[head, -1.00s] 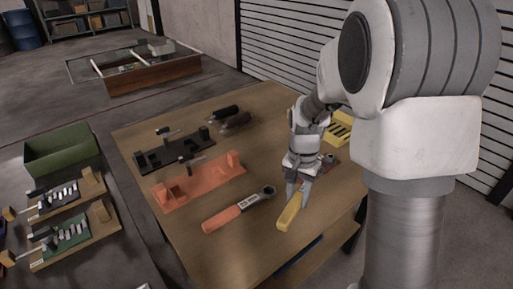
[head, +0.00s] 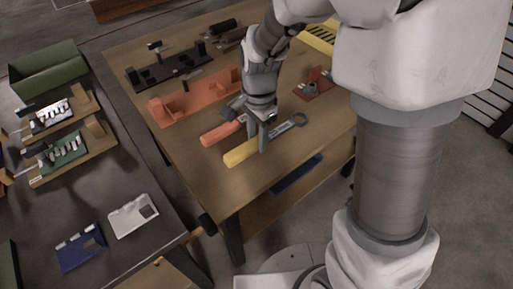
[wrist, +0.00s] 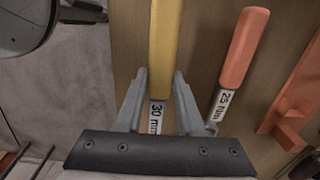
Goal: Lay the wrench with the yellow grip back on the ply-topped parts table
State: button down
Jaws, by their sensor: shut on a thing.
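The wrench with the yellow grip (head: 241,153) is in my gripper (head: 263,148), which is shut on it near where the grip meets the metal shank. In the head view its ring end points right and its grip points to the lower left. It is over the front part of the ply-topped parts table (head: 250,190); whether it touches the top I cannot tell. In the wrist view the yellow grip (wrist: 165,35) runs up between my fingers (wrist: 160,76), with a "30 mm" label between them.
A wrench with an orange grip (head: 222,132), labelled 25 mm in the wrist view, lies close beside it, partly hidden by my gripper. An orange fixture (head: 190,100), a black fixture (head: 165,72) and a small red-brown block (head: 316,86) stand behind.

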jog(key=shift+f+b, duration=0.65)
jog(key=shift+f, duration=1.45)
jog(key=c, duration=0.5)
grip_release()
jog(key=shift+f, duration=0.1)
